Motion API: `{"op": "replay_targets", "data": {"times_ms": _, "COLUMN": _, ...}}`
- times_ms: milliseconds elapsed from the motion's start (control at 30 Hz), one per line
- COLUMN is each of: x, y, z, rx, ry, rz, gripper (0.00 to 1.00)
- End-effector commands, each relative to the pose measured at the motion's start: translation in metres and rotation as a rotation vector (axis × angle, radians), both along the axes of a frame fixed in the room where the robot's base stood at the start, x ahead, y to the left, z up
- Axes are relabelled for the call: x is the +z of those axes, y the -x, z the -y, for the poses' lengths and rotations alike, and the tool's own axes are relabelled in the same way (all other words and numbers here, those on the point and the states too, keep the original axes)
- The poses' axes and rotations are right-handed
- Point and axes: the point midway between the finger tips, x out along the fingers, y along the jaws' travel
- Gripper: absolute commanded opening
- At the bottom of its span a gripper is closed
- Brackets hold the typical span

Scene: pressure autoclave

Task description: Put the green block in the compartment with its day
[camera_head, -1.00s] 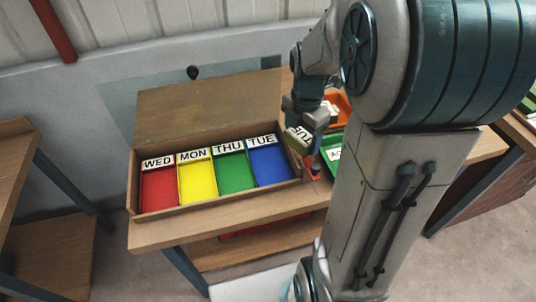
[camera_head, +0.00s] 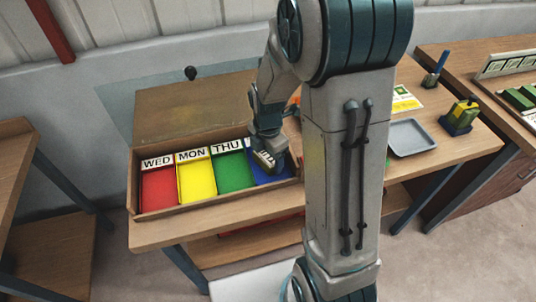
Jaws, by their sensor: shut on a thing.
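The wooden box (camera_head: 133,190) stands open on the table with four coloured compartments: red WED (camera_head: 159,188), yellow MON (camera_head: 197,182), green THU (camera_head: 234,172) and blue (camera_head: 275,181) at the right end. The blue compartment's label is now hidden behind my gripper; a second ago it read TUE. My gripper (camera_head: 269,160) is shut on the block (camera_head: 264,159), over the blue compartment. The block shows a pale lettered face; its green is hard to make out. I cannot tell whether it touches the compartment floor.
The box's lid (camera_head: 190,110) is raised behind it. My arm covers the table right of the box. Further right are a grey tray (camera_head: 410,138), a yellow-green card (camera_head: 404,100) and a blue holder (camera_head: 457,124). The table's front edge (camera_head: 215,233) lies close before the box.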

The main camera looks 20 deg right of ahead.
Motion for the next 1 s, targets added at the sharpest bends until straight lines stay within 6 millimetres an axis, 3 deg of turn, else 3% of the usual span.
{"op": "replay_targets", "data": {"times_ms": 200, "x": -0.005, "y": 0.000, "z": 0.000, "rx": 0.001, "ry": 0.000, "rz": 0.000, "gripper": 0.49}}
{"op": "replay_targets", "data": {"times_ms": 233, "x": -0.004, "y": 0.000, "z": 0.000, "rx": 0.001, "ry": 0.000, "rz": 0.000, "gripper": 0.78}}
{"op": "replay_targets", "data": {"times_ms": 300, "x": -0.003, "y": 0.000, "z": 0.000, "rx": 0.001, "ry": 0.000, "rz": 0.000, "gripper": 0.94}}
{"op": "replay_targets", "data": {"times_ms": 733, "x": 0.007, "y": -0.001, "z": 0.000, "rx": 0.000, "ry": 0.000, "rz": 0.003, "gripper": 0.94}}
{"op": "replay_targets", "data": {"times_ms": 1000, "x": 0.062, "y": -0.001, "z": 0.000, "rx": 0.002, "ry": 0.000, "rz": 0.008, "gripper": 0.94}}
